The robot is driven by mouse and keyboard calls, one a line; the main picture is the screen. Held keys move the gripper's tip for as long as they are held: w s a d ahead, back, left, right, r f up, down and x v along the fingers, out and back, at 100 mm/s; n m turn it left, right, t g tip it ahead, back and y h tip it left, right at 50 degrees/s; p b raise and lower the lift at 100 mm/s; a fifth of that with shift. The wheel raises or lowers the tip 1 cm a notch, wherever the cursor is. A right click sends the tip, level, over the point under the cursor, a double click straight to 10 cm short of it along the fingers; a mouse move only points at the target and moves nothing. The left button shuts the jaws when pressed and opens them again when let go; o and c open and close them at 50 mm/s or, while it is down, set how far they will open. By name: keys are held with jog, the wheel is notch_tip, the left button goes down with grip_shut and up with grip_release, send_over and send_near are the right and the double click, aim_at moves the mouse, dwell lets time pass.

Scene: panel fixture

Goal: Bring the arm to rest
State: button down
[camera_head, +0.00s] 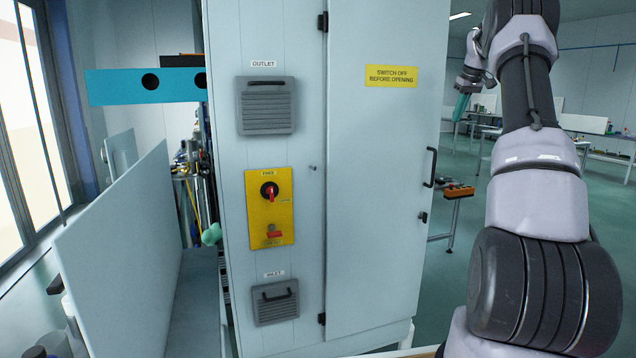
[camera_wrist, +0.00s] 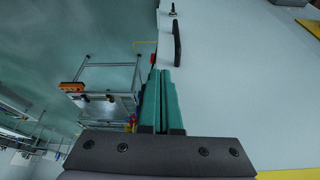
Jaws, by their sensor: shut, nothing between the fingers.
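My arm rises along the right side of the head view and bends over at the top. My gripper (camera_head: 460,107) shows there as a small teal tip, to the right of the grey cabinet (camera_head: 375,210) and apart from it. In the wrist view my gripper (camera_wrist: 161,75) has its two teal fingers side by side, shut and empty. The cabinet door's black handle (camera_head: 430,167) also shows in the wrist view (camera_wrist: 177,43), just beyond and right of the fingertips. The cabinet door looks closed.
The cabinet front carries a yellow panel (camera_head: 268,222) with a red switch (camera_head: 270,192), an outlet grille (camera_head: 266,106) and an inlet grille (camera_head: 275,302). A pale board (camera_head: 125,245) stands at left. Workbenches (camera_head: 585,122) stand behind at right, with open floor between.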

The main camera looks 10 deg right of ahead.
jog(key=s+a+r+m+t, duration=0.1)
jog(key=s+a+r, duration=0.4)
jog(key=s+a, duration=0.55)
jog(key=s+a+r+m+t, duration=0.1)
jog(key=s+a+r, duration=0.55)
jog(key=a, duration=0.65)
jog(key=s+a+f+m, duration=0.1)
jog(key=s+a+f, duration=0.2)
jog(key=s, duration=0.5)
jog(key=s+a+f+m+y, duration=0.1)
jog(key=s+a+f, duration=0.3)
jog(key=s, duration=0.5)
jog(key=s+a+f+m+t, duration=0.1)
jog(key=s+a+f, duration=0.3)
jog(key=s, duration=0.5)
jog(key=shift+a+f+y, duration=0.25)
jog(key=shift+f+y, duration=0.05)
jog(key=shift+f, duration=0.35)
